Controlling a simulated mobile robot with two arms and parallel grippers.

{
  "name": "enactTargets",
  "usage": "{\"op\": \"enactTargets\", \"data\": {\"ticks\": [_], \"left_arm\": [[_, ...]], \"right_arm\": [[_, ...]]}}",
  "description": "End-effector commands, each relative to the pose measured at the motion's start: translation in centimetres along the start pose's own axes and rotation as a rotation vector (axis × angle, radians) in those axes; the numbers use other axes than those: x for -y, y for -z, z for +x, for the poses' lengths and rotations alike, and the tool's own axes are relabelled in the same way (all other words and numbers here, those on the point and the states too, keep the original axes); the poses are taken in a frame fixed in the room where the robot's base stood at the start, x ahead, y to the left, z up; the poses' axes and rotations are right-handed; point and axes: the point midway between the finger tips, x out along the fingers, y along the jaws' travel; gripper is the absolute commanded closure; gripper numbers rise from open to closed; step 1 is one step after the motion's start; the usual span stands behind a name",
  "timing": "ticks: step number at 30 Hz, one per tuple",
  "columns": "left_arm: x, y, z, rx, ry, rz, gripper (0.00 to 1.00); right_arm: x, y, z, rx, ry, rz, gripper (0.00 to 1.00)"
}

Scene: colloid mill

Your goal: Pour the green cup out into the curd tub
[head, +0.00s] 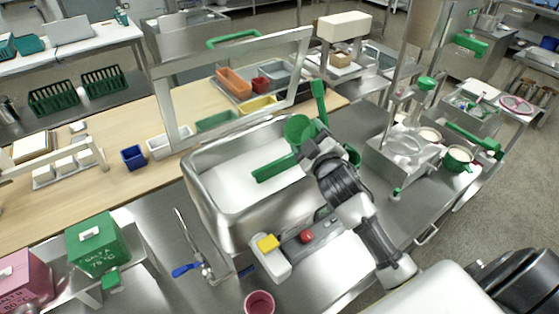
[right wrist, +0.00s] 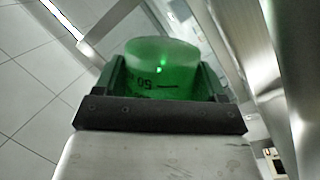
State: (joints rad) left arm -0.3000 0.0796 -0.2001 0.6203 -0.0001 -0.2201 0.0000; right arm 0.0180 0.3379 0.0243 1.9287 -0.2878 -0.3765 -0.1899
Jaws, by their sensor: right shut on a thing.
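The green cup (head: 298,128) is between the fingers of my right gripper (head: 297,136), which is shut on it. In the right wrist view the cup (right wrist: 162,68) fills the space between both green fingers, with "50" and scale marks on its wall. Its contents and exact tilt cannot be told. The curd tub (head: 208,205) is a steel tub with a white mass inside. The cup is held above the tub's right back part, apart from the white surface. My left gripper is not in view.
A steel frame (head: 165,105) stands behind the tub. A control box with a yellow cap (head: 268,243) and a red button (head: 307,237) is at its front. A blue-handled tap (head: 187,269) is front left, a pink cup (head: 259,303) in front. Coloured bins (head: 233,83) stand behind.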

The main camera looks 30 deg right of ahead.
Motion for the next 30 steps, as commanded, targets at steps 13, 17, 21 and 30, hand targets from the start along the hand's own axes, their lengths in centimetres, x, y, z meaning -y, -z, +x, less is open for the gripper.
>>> {"op": "enactTargets", "data": {"ticks": [13, 17, 21, 30], "left_arm": [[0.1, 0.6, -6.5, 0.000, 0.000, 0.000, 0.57], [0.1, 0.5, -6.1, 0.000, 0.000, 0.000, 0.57], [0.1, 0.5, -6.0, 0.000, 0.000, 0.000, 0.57], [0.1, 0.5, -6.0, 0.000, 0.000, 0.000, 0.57]], "right_arm": [[-0.4, -3.7, 0.8, 0.152, 0.110, 0.536, 0.54], [-0.1, -4.9, 1.0, 0.180, 0.134, 0.650, 0.54], [-0.1, -5.4, 1.1, 0.203, 0.152, 0.733, 0.54], [-0.1, -5.7, 1.2, 0.218, 0.164, 0.785, 0.54]]}}
